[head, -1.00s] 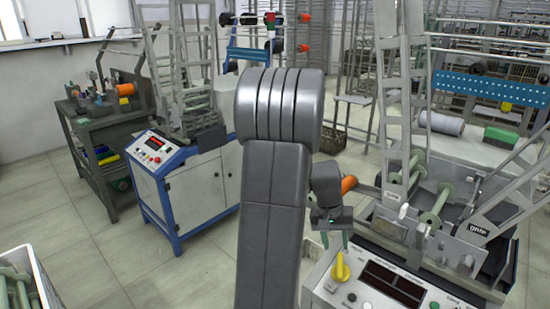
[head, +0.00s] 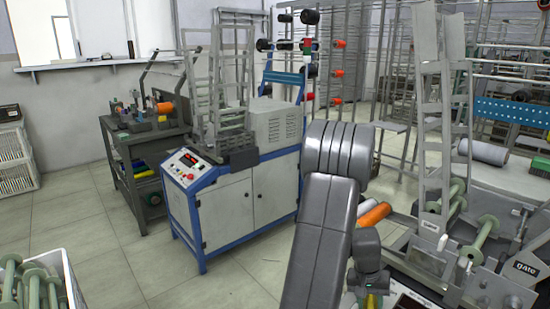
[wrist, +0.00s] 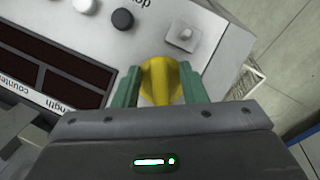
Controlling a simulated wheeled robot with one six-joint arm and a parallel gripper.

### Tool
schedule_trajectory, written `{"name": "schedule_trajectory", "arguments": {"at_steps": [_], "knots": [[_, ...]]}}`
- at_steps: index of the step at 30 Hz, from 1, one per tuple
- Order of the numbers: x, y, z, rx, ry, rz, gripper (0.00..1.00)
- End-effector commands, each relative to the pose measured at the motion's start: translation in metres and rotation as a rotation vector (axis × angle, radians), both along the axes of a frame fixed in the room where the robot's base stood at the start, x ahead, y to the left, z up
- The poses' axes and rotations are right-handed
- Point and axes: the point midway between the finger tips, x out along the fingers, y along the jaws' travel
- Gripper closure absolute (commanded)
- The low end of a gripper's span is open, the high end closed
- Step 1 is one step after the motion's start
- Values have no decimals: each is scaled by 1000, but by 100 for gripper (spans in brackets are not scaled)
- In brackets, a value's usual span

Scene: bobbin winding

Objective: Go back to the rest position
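My gripper (head: 368,301) is at the lower right of the head view, over the front panel of the right-hand winding machine (head: 497,288). In the wrist view my gripper (wrist: 161,80) has its two green fingers spread apart, one on each side of a yellow knob (wrist: 160,84). Whether the fingers touch the knob I cannot tell. The knob also shows in the head view (head: 372,302), partly hidden by my gripper. My arm covers part of the machine's left side.
A blue-framed winding machine (head: 245,205) stands left of my arm. Behind it is a dark workbench (head: 150,150) with an orange spool. A white crate of green bobbins (head: 70,285) is at the lower left. The tiled floor (head: 140,260) between is clear.

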Motion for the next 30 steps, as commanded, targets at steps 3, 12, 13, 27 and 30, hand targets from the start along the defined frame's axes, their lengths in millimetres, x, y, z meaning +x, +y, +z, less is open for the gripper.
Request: {"name": "schedule_trajectory", "arguments": {"at_steps": [3,12,13,27,30], "knots": [[0,0,0,0,0,0,62],[3,5,27,-8,4,21,62],[4,6,32,-9,3,22,62],[11,25,125,-8,2,22,62],[11,28,134,-6,7,21,62]]}}
